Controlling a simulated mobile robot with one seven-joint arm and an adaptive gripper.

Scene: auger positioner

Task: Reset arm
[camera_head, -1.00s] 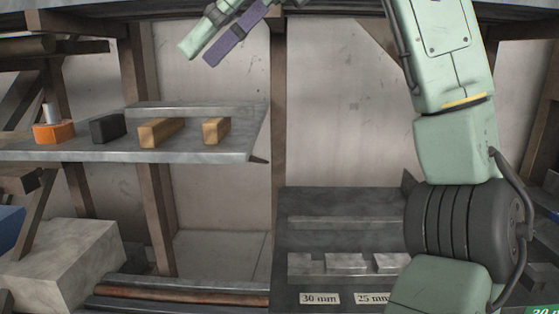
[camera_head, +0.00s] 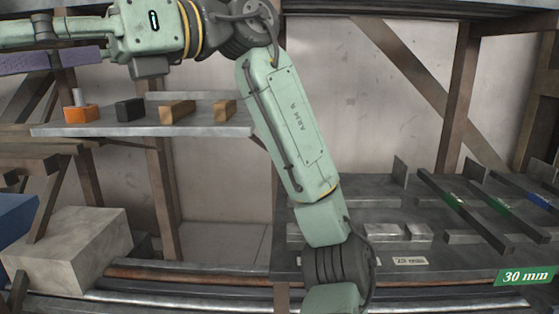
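My arm rises from the bottom centre, with its upper link in front of the middle of the shelf unit, and bends left along the top. My gripper (camera_head: 12,47) is at the upper left, pointing left. Its green finger lies above its purple finger, with a narrow gap between them. Nothing shows in the gap. The fingertips are cut off by the left picture edge. The gripper is above and left of the small shelf, apart from the blocks there.
The small shelf (camera_head: 150,130) bears an orange block (camera_head: 82,114), a black block (camera_head: 130,110) and two wooden blocks (camera_head: 177,110). A grey block (camera_head: 70,250) stands lower left. Dark bars (camera_head: 465,208) lie on a rack at right, above a green "30 mm" label (camera_head: 525,276).

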